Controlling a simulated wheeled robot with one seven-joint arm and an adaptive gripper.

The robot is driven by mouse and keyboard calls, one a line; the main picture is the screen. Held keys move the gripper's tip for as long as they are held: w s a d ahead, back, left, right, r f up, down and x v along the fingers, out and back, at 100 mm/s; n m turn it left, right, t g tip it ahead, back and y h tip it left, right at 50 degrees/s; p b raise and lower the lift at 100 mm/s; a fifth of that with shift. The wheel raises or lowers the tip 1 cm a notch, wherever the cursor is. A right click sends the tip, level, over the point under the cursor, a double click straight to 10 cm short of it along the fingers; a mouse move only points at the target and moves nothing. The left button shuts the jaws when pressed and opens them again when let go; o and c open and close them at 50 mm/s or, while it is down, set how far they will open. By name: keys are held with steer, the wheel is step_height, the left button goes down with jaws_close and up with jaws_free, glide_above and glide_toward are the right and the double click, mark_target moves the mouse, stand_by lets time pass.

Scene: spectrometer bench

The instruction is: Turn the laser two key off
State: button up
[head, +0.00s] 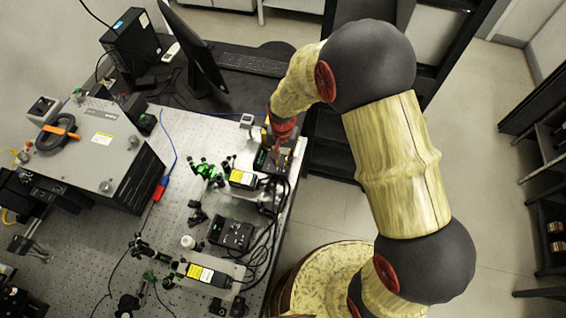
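My gripper (283,150) points down at the right edge of the optical table, over a black controller box (262,161). Its fingers are small and dark here, and I cannot tell whether they are open or shut, or touching the box. No key can be made out; my gripper covers part of that box. A second black controller box (231,234) stands nearer on the table, apart from my gripper. One laser module with a yellow label (242,178) lies just in front of the first box; another with a yellow label (201,273) lies nearer the front. I cannot read which is laser two.
Green optic mounts (207,171) and loose cables crowd the table around the lasers. A large grey spectrometer box (100,150) fills the left. A monitor (190,50) and keyboard (245,62) stand behind. A dark shelf rack (335,135) rises close behind my arm.

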mark_target(283, 167)
steer(key=shift+f, duration=2.3)
steer(key=c, duration=0.3)
jaws_close()
